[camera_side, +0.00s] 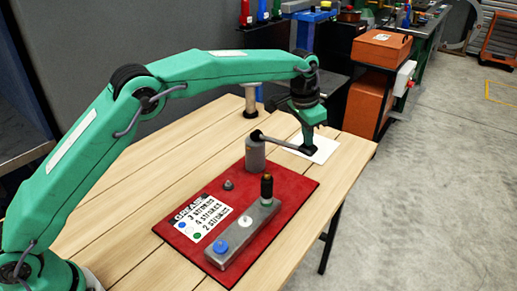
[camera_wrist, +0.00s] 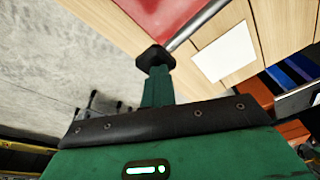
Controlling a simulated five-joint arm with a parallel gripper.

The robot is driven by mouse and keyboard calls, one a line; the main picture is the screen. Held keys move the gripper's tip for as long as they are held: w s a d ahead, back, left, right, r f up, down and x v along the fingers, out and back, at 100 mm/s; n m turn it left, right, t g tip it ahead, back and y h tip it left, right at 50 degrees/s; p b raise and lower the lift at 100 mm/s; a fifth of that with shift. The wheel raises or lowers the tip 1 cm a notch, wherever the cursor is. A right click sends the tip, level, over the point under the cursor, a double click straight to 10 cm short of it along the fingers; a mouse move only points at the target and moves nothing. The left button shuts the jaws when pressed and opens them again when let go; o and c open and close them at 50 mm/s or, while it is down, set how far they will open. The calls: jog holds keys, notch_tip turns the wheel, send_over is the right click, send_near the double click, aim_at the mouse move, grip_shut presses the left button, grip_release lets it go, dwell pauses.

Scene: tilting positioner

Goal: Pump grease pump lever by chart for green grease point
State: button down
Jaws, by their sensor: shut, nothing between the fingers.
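The grey grease pump (camera_side: 255,154) stands at the far end of the red mat. Its lever (camera_side: 283,143) reaches right, ending in a black knob (camera_wrist: 155,56). My gripper (camera_side: 308,141) is shut and empty, its tips at the knob; I cannot tell whether they touch it. The chart (camera_side: 204,216) lies on the mat; its bottom row reads 2 strokes beside a green dot. The grey bar (camera_side: 238,240) has a blue point (camera_side: 220,247) at its near end and a white one (camera_side: 245,220) mid-bar.
A white sheet (camera_side: 322,150) lies on the table beneath the lever's end; it also shows in the wrist view (camera_wrist: 224,52). A small grey fitting (camera_side: 228,185) sits on the mat. A post (camera_side: 250,102) stands at the table's back. The table's right edge is close.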

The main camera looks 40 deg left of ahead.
aim_at(304, 147)
jog(key=shift+a+f, duration=0.15)
jog(key=shift+f, duration=0.95)
jog(key=shift+a+f, duration=0.1)
jog(key=shift+f, duration=0.95)
jog(key=shift+r, duration=0.1)
jog(key=shift+d+r, duration=0.15)
jog(key=shift+r, duration=2.75)
notch_tip(304, 147, up, 9)
